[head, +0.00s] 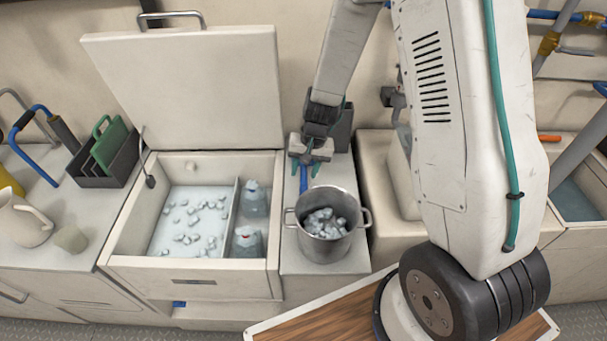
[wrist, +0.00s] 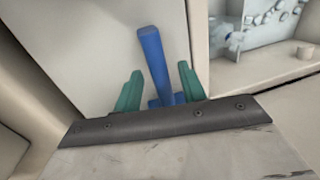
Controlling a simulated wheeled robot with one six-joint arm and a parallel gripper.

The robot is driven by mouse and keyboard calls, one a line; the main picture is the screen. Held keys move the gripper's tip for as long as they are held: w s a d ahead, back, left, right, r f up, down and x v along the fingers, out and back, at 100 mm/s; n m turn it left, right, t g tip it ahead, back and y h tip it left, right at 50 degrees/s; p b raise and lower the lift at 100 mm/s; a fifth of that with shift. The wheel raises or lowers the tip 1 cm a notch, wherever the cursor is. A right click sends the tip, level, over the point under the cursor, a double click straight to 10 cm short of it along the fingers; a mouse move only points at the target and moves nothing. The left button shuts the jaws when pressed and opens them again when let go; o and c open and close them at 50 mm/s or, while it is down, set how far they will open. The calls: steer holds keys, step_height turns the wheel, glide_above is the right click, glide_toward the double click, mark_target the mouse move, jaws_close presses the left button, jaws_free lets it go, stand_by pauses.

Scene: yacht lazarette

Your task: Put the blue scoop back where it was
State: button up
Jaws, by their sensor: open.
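The blue scoop (head: 303,180) shows as a straight blue handle over the grey counter strip, just behind the steel pot (head: 325,250). In the wrist view the blue scoop (wrist: 152,55) shows its handle and a wider blue part low down, partly hidden by my gripper. My gripper (head: 304,169) points down with its teal fingers apart. In the wrist view my gripper (wrist: 158,88) has one finger on each side of the scoop, with gaps visible. I cannot tell whether the scoop rests flat on the counter. The pot holds ice.
The ice chest (head: 125,262) stands open at left, with loose ice and two bottles inside, its lid (head: 190,90) raised. A dark holder (head: 343,128) is behind my gripper. A rack with green boards (head: 108,145), a pitcher (head: 22,218) and a cup (head: 71,239) stand farther left.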

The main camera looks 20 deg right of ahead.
steer(key=s+r+n, duration=0.1)
steer(key=s+r, duration=0.4)
steer(key=r, duration=0.7)
steer(key=s+r+n, duration=0.1)
steer(key=s+r, duration=0.4)
steer(key=r, duration=0.6)
steer(key=s+d+r+n+h, duration=0.1)
steer(key=s+r, duration=0.3)
steer(key=s, duration=0.4)
steer(key=s+d+r+n+h, duration=0.1)
steer(key=s+r, duration=0.3)
steer(key=s, duration=0.5)
steer(key=shift+d+n+t, duration=0.3)
steer(key=shift+d, duration=0.05)
steer(key=shift+r, duration=0.1)
